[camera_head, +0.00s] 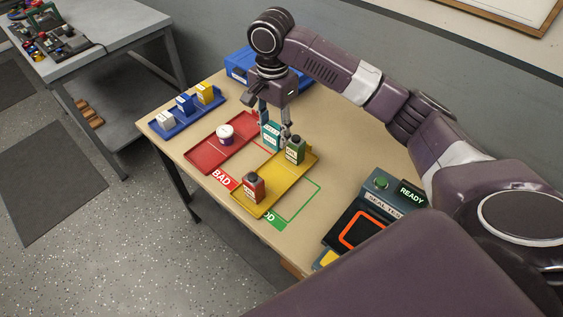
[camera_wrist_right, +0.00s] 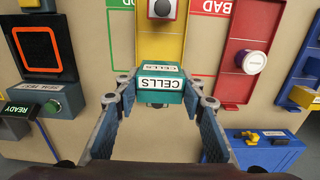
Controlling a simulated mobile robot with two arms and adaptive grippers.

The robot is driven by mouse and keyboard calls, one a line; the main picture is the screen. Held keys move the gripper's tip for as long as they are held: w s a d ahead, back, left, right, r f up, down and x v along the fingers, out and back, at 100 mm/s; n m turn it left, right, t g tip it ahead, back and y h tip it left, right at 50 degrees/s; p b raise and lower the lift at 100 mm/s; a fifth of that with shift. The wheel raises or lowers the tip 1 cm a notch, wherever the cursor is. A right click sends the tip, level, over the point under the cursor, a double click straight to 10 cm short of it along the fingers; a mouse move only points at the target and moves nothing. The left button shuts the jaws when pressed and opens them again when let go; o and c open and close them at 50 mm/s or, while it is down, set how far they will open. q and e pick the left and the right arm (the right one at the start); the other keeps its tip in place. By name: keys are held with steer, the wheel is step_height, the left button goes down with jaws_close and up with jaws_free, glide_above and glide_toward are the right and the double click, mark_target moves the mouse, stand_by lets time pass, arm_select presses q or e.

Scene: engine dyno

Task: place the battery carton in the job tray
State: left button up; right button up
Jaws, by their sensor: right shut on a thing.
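The teal carton labelled CELLS (camera_head: 270,137) is between the fingers of my right gripper (camera_head: 274,125). It also shows in the wrist view (camera_wrist_right: 160,84), with the gripper (camera_wrist_right: 160,92) shut on its sides. No tray label reading "job" is visible. My left gripper is not in view.
A red tray (camera_head: 205,156) with a white-and-purple jar (camera_head: 225,134) lies left of the yellow tray. A blue tray (camera_head: 179,124) holds several small boxes. A seal tester (camera_head: 376,213) stands at right.

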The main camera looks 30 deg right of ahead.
mark_target(275, 144)
step_height(275, 144, down, 5)
steer(key=shift+r, duration=0.1)
step_height(275, 144, down, 6)
steer(key=shift+r+p, duration=0.25)
steer(key=shift+p, duration=0.25)
steer(key=shift+f, duration=0.35)
step_height(275, 144, down, 3)
steer(key=shift+f, duration=0.2)
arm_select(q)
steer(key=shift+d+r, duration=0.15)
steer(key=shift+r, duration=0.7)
arm_select(e)
steer(key=shift+f, duration=0.15)
arm_select(q)
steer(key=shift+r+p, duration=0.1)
steer(key=shift+p, duration=0.2)
arm_select(e)
steer(key=shift+f, duration=0.1)
steer(key=o, duration=1.3)
steer(key=shift+c, duration=0.2)
